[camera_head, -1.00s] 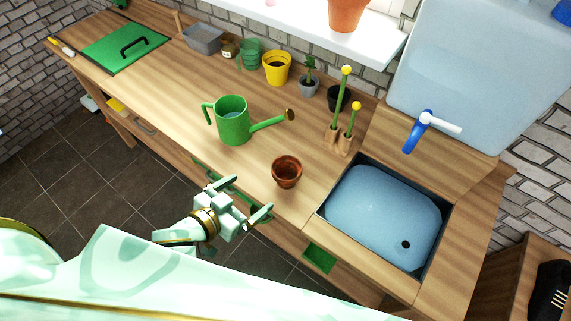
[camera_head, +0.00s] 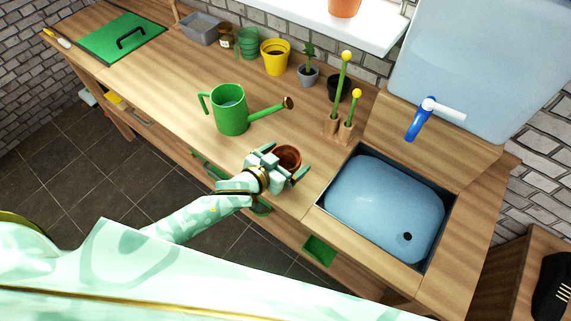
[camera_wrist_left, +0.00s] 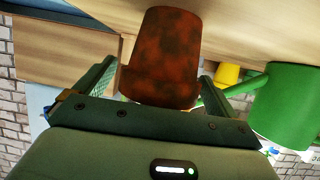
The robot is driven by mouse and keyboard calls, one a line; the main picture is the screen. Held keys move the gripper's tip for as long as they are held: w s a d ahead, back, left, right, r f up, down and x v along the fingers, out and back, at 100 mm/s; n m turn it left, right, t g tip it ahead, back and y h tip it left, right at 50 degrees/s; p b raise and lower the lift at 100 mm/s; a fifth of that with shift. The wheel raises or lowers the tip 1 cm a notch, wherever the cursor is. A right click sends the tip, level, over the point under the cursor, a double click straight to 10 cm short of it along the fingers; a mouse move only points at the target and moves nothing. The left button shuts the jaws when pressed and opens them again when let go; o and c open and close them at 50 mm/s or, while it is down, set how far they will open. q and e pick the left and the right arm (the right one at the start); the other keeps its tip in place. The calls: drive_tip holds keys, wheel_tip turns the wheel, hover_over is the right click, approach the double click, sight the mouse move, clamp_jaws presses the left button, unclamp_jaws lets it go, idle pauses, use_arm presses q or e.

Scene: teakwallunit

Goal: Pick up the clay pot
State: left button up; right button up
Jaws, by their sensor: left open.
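The clay pot (camera_head: 288,155), small and reddish brown, stands upright on the wooden bench between the green watering can and the sink. My left gripper (camera_head: 275,168) is open at the pot, coming from the bench's front edge, and hides part of it. In the left wrist view the mottled clay pot (camera_wrist_left: 163,55) fills the space between the open fingers (camera_wrist_left: 155,85), one on each side. I cannot tell whether the fingers touch it. My right gripper is not in view.
The watering can (camera_head: 230,112) is left of the pot, its spout pointing right; it shows in the wrist view (camera_wrist_left: 285,105). The blue sink (camera_head: 385,210) is right. Garden tools (camera_head: 338,105) and several pots stand behind. Another terracotta pot (camera_head: 344,7) is on the sill.

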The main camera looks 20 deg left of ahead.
use_arm(q)
drive_tip(key=c, duration=1.1)
